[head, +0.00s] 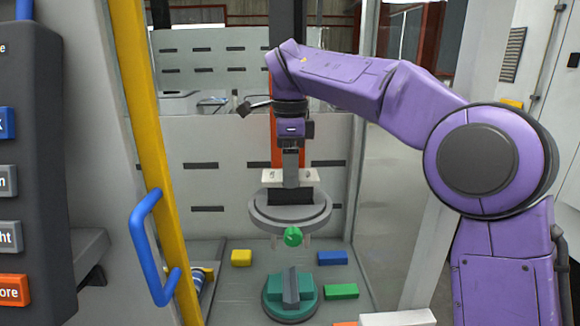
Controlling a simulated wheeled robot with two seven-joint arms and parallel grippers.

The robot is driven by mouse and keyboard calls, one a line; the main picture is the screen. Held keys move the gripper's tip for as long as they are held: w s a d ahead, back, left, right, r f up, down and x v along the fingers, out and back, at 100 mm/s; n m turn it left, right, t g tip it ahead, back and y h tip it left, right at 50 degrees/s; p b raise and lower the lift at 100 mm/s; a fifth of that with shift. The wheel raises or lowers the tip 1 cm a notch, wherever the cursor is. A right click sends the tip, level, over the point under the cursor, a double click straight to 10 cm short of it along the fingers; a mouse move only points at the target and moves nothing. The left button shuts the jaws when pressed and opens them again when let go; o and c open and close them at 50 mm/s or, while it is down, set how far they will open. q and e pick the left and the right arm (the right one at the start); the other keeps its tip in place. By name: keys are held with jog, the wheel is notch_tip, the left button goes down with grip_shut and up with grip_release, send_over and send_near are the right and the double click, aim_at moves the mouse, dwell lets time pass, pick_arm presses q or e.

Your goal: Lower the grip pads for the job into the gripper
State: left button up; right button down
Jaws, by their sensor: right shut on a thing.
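My right gripper (291,182), on the purple arm coming in from the right, points down and is shut on a pale block with a dark lower part, which I take as the grip pads (307,177). The fingers cover the block's middle. Directly beneath is a grey round disc, which looks like the machine's gripper (263,214), with a green knob (292,237) on its front. The dark part appears to meet the top of the disc; whether it is seated or just above, I cannot tell. My left gripper is out of view.
A green round base (284,307) with a grey ridge stands below. Yellow (241,258), blue (332,257) and green (341,291) blocks lie around it. A yellow-edged door with a blue handle (146,240) and a button panel (30,170) stand at left.

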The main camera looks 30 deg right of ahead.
jog(key=shift+f, duration=0.1)
jog(key=shift+f+b, duration=1.4)
jog(key=shift+f, duration=0.55)
jog(key=shift+c, duration=0.4)
grip_release()
notch_tip(320, 180, up, 11)
jog(key=p, duration=0.4)
jog(key=shift+f+p, duration=0.2)
jog(key=shift+p, duration=0.15)
